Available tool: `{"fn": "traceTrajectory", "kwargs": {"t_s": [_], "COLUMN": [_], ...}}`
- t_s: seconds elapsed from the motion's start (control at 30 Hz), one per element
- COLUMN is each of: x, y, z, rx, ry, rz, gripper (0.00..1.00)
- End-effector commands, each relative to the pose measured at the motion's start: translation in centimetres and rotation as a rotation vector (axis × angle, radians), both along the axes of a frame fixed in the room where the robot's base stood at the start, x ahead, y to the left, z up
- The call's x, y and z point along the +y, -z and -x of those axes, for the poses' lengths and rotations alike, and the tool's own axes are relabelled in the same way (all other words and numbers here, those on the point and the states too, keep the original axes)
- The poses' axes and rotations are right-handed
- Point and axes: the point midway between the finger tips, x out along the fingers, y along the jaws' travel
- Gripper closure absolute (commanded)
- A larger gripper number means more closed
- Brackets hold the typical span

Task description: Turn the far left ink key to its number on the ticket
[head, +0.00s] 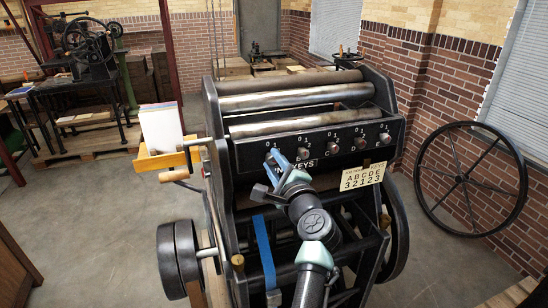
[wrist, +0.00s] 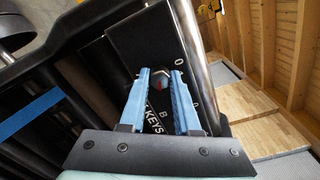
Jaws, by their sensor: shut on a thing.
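My gripper (head: 273,162) reaches the left end of the black press panel (head: 345,140). Its blue fingers cover the far left ink key in the head view. In the wrist view my gripper (wrist: 164,82) is shut on this key (wrist: 160,80), a small dark knob with a reddish mark between the fingertips. White figures, including a 0, stand around it; the fingers hide part of the scale, and I cannot tell which number the key points to. The ticket (head: 361,177) hangs below the panel's right part and reads A B C D E over 3 2 1 2 3.
Several other ink keys, one of them this key (head: 305,152), run rightward along the panel. Metal rollers (head: 300,97) lie behind it. A wooden shelf with paper (head: 161,128) is at the left, a large spoked wheel (head: 470,180) at the right wall.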

Motion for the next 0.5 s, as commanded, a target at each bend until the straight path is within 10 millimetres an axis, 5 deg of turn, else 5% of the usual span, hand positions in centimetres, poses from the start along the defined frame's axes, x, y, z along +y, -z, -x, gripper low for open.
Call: {"fn": "traceTrajectory", "kwargs": {"t_s": [0.5], "x": [0.05], "y": [0.20], "z": [0.03], "rx": [0.060], "ry": [-0.002], "rz": [-0.174], "gripper": [1.00]}}
